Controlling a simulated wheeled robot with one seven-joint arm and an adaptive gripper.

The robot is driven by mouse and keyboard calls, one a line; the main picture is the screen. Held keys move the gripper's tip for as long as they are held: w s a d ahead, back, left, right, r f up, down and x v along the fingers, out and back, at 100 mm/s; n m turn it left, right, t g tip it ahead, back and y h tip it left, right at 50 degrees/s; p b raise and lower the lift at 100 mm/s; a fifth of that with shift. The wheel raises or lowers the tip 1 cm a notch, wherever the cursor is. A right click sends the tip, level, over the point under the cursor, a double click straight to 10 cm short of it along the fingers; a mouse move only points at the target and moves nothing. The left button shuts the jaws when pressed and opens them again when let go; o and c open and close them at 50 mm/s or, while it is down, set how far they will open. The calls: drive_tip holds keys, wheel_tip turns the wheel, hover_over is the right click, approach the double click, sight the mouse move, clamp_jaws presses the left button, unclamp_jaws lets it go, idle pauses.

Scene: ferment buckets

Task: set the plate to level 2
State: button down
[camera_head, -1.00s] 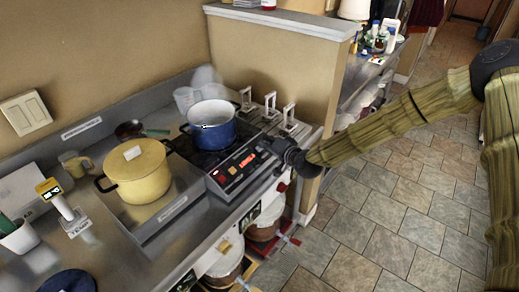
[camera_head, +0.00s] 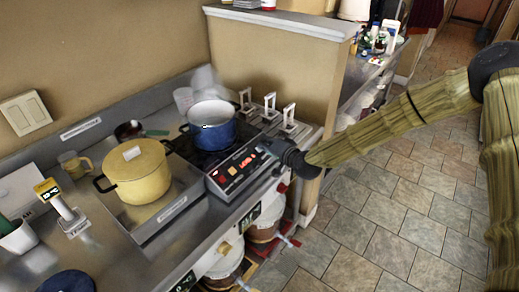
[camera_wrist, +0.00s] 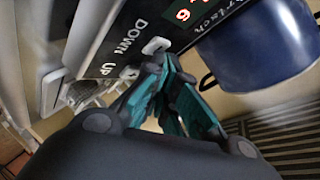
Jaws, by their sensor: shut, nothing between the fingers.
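The plate is a black hot plate (camera_head: 196,160) set in the counter, with a blue pot (camera_head: 208,128) on it. Its front control panel (camera_head: 226,188) has lit red marks and white buttons. In the wrist view, red digits (camera_wrist: 182,15) show on the panel, tilted and partly cut off; one looks like a 6, but I cannot read the level surely. The labels DOWN (camera_wrist: 128,38) and UP (camera_wrist: 108,68) each have a pale button nearby. My gripper (camera_wrist: 163,62) is shut and empty, its tips close to the DOWN button (camera_wrist: 155,46); contact is unclear. In the head view, my gripper (camera_head: 266,147) is at the panel's right end.
A yellow pot (camera_head: 138,175) stands left of the plate. Several tap-like handles (camera_head: 270,105) rise behind the panel's right end. Buckets (camera_head: 222,272) stand below the counter edge. The tiled floor (camera_head: 365,215) at right is clear.

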idle(0.6)
drive_tip(key=shift+s+d+r, duration=0.25)
drive_tip(key=shift+d+r, duration=0.05)
drive_tip(key=shift+r, duration=0.35)
drive_tip(key=shift+a+f+b, duration=0.1)
drive_tip(key=shift+f+b, duration=0.1)
drive_tip(key=shift+b, duration=0.15)
drive_tip(key=shift+w+a+f, duration=0.1)
drive_tip(key=shift+w+f, duration=0.05)
drive_tip(key=shift+f, duration=0.05)
drive_tip(key=shift+w+a+f+b, duration=0.15)
drive_tip(key=shift+f+b, duration=0.2)
drive_tip(key=shift+b, duration=0.3)
idle(0.9)
drive_tip(key=shift+r, duration=0.2)
drive_tip(key=shift+s+d+r, duration=0.3)
drive_tip(key=shift+d+r, duration=0.05)
drive_tip(key=shift+r, duration=0.2)
idle(0.8)
